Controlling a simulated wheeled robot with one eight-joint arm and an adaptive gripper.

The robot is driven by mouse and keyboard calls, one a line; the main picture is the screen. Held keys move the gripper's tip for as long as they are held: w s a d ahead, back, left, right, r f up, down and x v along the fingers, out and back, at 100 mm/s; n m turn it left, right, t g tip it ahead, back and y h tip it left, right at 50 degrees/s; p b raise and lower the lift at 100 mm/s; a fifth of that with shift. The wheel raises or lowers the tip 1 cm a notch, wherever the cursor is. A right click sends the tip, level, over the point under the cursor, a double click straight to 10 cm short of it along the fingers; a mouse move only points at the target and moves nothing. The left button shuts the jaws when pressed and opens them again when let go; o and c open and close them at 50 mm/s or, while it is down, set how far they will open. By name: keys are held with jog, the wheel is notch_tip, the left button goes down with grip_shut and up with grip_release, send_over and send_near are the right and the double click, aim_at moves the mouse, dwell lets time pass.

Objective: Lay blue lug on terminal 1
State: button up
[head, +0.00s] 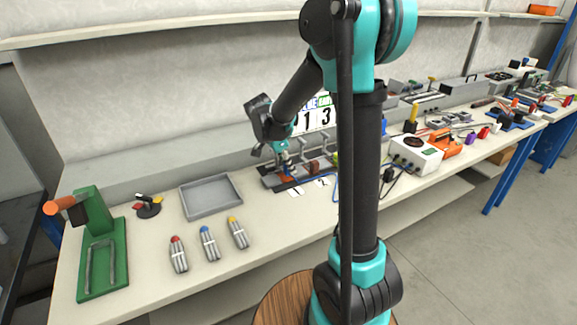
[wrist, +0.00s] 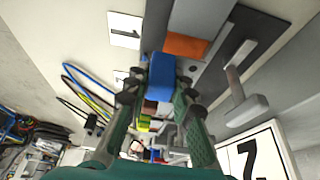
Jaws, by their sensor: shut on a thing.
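My gripper (wrist: 160,90) is shut on the blue lug (wrist: 160,78), which sits between its fingertips in the wrist view. In the head view my gripper (head: 286,166) is low over the left end of the grey terminal block, and a bit of blue shows at its tip. A flat orange-copper pad (wrist: 186,46) lies right beside the lug in the wrist view; a small orange patch (head: 287,179) also shows below the gripper in the head view. A white card with a dark mark (wrist: 125,31), perhaps a 1, lies near the pad. I cannot tell whether the lug touches the pad.
A grey lever (wrist: 241,95) stands close beside the gripper. More levers and pads follow along the block. Blue, yellow and black cables (wrist: 85,88) lie beyond. A grey tray (head: 209,214), several capped grey tools (head: 211,244) and a green press (head: 103,267) are on the bench's left.

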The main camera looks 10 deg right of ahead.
aim_at(288, 172)
jog(key=shift+f, duration=1.65)
jog(key=o, duration=1.1)
jog(key=v, duration=1.2)
